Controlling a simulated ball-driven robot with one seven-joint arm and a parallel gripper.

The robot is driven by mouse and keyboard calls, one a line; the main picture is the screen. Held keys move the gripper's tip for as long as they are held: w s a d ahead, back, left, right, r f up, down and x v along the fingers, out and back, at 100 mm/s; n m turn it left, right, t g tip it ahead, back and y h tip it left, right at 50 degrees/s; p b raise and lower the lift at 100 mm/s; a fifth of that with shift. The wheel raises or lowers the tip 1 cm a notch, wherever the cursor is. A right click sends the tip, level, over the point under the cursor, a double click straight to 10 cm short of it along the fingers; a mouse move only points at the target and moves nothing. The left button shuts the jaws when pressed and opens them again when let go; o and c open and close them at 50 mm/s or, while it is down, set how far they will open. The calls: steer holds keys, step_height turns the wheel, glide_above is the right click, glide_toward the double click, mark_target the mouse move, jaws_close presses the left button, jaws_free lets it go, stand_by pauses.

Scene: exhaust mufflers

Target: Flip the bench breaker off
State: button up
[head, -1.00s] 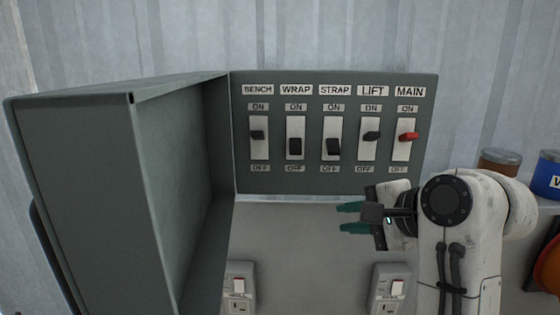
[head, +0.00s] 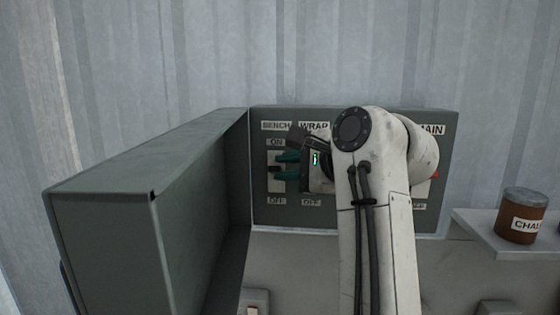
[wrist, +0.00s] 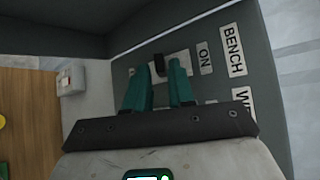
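The grey breaker panel (head: 440,150) is on the wall at the back. Its BENCH breaker (head: 271,186) is a pale plate at the far left of the row, with ON above and OFF below. My gripper (head: 283,166) is in front of this plate, teal fingers one above the other and apart. In the wrist view the dark bench lever (wrist: 159,66) shows between the fingertips, closer to the right one. The fingers (wrist: 157,82) are open and not closed on it; contact cannot be told. The lever's exact tilt is partly hidden in the head view.
The open box door (head: 150,210) stands out on the left, close to the bench breaker. My arm covers most of the other breakers; the red MAIN lever (head: 435,174) shows at its right. A can (head: 521,215) stands on a shelf at right.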

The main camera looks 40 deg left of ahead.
mark_target(275, 170)
steer(key=shift+x, duration=1.2)
steer(key=shift+c, duration=0.3)
jaws_close()
